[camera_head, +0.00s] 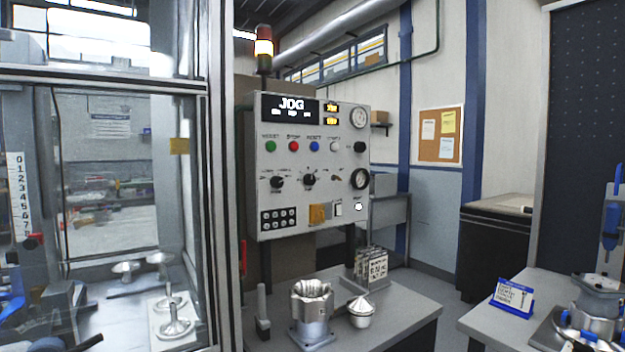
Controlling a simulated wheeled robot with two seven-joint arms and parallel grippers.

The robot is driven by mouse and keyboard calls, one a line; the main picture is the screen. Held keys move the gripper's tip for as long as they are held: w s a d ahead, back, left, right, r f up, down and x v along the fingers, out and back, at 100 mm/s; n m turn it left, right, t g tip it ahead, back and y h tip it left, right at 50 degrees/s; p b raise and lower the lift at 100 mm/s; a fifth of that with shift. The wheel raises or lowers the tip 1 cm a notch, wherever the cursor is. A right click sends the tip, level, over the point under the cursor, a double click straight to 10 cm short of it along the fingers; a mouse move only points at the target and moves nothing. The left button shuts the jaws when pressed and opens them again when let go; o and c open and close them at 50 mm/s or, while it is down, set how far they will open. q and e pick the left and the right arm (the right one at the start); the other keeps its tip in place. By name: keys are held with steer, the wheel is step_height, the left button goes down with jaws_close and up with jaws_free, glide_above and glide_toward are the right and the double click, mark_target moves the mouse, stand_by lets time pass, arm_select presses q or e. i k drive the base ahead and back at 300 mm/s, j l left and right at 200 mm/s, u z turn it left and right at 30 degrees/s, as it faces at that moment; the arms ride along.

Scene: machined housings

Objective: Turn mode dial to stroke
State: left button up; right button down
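A grey control panel (330,220) stands at the middle. Its black display (290,107) reads "JOG" in large white letters, with smaller words below that are too small to read. Two black rotary knobs are on its lower half, a left knob (277,182) and a middle knob (310,179), with small marks around them. A third black knob (360,147) is at the right. The labels are too small to tell which is the mode dial or where "stroke" lies. I see neither gripper clearly at the panel.
A glazed enclosure (202,200) fills the left. A table (400,312) below the panel holds a metal housing (312,315), a funnel-like part (360,315) and a rack of cards (371,268). Another bench (480,320) is at right. Panel front looks clear.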

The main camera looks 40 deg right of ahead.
mark_target(276, 181)
steer(key=i+l, duration=0.1)
steer(key=l, duration=0.3)
steer(key=l+z, duration=0.15)
steer(key=l, duration=0.25)
steer(key=i+l, duration=0.15)
steer(key=l, duration=0.2)
steer(key=i+l+z, duration=0.15)
steer(key=l, duration=0.6)
steer(key=i+l+z, duration=0.15)
steer(key=l, duration=0.2)
steer(key=i+l, duration=0.15)
steer(key=l, duration=0.25)
steer(key=z, duration=0.05)
